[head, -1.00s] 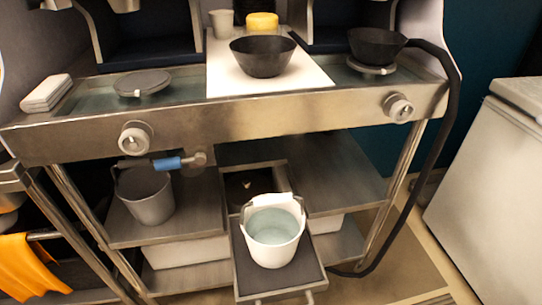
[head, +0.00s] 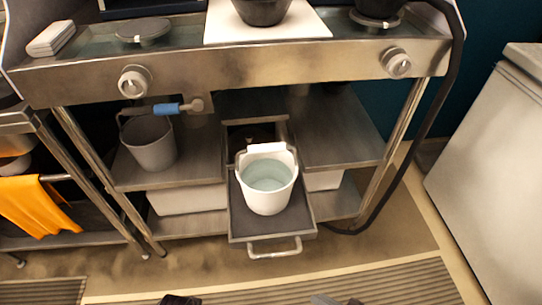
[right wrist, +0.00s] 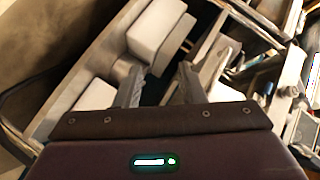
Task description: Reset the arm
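My right gripper (right wrist: 161,72) is open in the right wrist view, its two grey fingers apart with nothing held between them. In the head view only the tips of it (head: 336,300) show at the bottom edge, well in front of the cooking station. A dark piece (head: 180,299) at the bottom edge, left of centre, seems to be part of my left gripper; its fingers are cut off, so its state does not show.
A white bucket (head: 267,190) stands on a pulled-out drawer (head: 244,226) with a handle. A grey bucket (head: 150,150) hangs or stands on the left shelf. A black bowl (head: 262,9) is on the counter. A white freezer (head: 492,165) stands right. The floor in front is clear.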

